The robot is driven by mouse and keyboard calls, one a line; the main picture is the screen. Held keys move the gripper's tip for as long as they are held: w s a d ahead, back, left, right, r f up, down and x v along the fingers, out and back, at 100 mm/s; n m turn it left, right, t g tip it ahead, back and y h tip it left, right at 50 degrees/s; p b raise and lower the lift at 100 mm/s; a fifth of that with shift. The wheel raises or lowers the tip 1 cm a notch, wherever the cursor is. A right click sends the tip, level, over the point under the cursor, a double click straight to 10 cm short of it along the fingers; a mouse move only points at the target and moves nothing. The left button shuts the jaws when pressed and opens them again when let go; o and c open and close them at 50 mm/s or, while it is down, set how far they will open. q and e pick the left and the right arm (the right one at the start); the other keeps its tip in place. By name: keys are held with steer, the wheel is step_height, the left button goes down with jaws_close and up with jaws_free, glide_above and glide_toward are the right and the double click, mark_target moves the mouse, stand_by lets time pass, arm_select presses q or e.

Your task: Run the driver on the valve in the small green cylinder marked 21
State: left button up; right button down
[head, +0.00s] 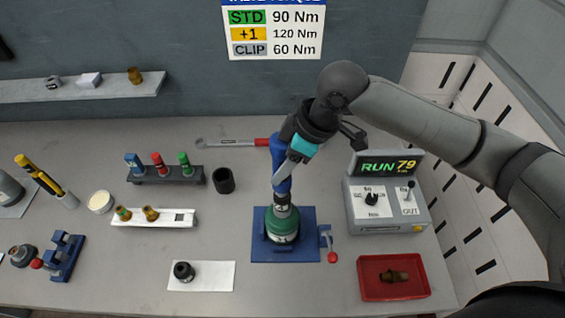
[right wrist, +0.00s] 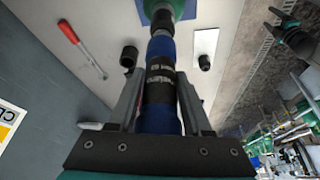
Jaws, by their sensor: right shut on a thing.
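The small green cylinder (head: 283,229) stands upright in a blue square fixture (head: 262,250); its mark is too small to read. The blue driver (head: 281,183) stands nearly upright over it, its dark lower end on the cylinder's top, which hides the valve. My right gripper (head: 296,150) is shut on the driver's body from above. In the right wrist view the driver (right wrist: 158,85) lies between the fingers of my right gripper (right wrist: 160,105) and reaches to the green cylinder (right wrist: 168,8).
A control box (head: 388,207) with a display reading RUN 79 stands at the right. A red-handled lever (head: 332,256) is beside the fixture. A black cup (head: 223,180), a wrench (head: 232,143) and a socket rack (head: 165,179) stand left.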

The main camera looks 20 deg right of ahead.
mark_target(283, 143)
steer(key=shift+d, duration=0.1)
steer(key=shift+r, duration=3.05)
